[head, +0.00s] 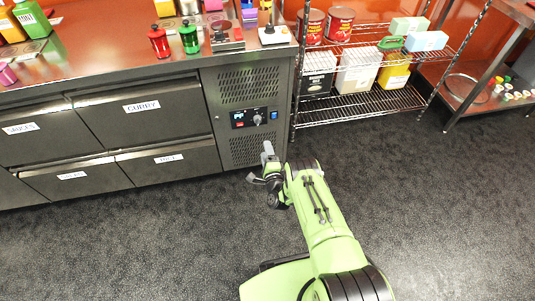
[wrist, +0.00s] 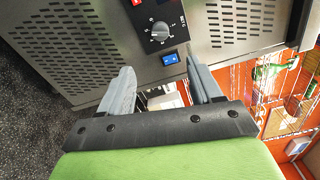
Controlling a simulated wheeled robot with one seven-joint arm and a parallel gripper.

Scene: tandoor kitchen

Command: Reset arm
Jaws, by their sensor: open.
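My green arm reaches up from the bottom right of the head view. My gripper (head: 262,166) is near the front of the counter's vented control panel (head: 245,118), above the dark floor. In the wrist view my gripper (wrist: 160,88) has its two grey fingers apart with nothing between them. I cannot tell the exact gap between the fingertips and the panel.
A steel counter with labelled drawers (head: 140,120) fills the left, with red and green canisters (head: 189,38) on top. A wire shelf (head: 365,103) with cans and boxes stands to the right. The dark floor (head: 120,245) in front is clear.

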